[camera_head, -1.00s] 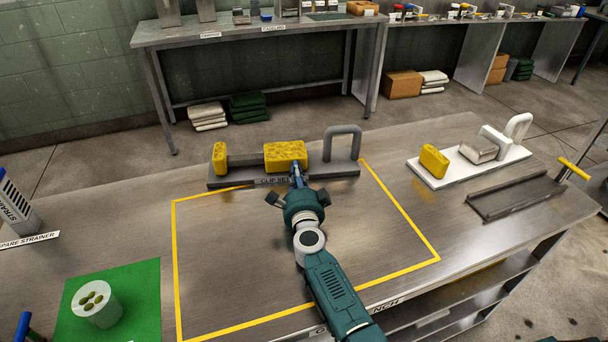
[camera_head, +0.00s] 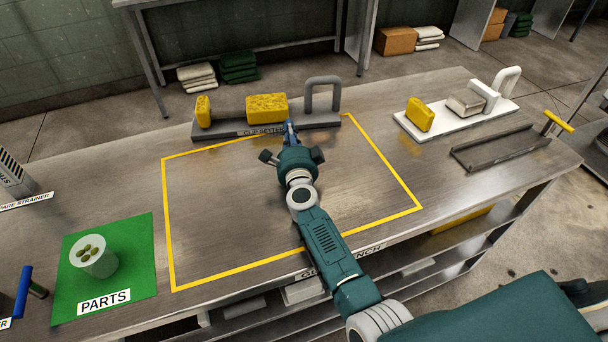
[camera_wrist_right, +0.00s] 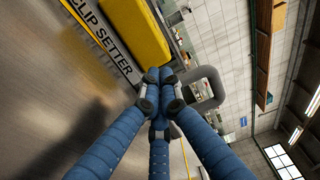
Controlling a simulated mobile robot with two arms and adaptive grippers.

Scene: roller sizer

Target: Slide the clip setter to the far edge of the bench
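The clip setter (camera_head: 222,131) is a dark grey base with a small yellow block at its left, a large yellow block in the middle and a grey loop handle at its right. It lies along the bench's far edge, at the back of the yellow outline. My right gripper (camera_head: 290,127) reaches it from the front, near the right end of its label. In the right wrist view its blue fingers (camera_wrist_right: 160,82) converge with the tips together, nothing seen between them, close to the clip setter's labelled front (camera_wrist_right: 112,48). Whether they touch it I cannot tell. My left gripper is out of view.
A white device (camera_head: 455,121) with a yellow block and a dark tray (camera_head: 500,147) stand at the right of the bench (camera_head: 130,185). A cup (camera_head: 95,265) sits on a green mat (camera_head: 142,235) at left. The outlined area is otherwise clear.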

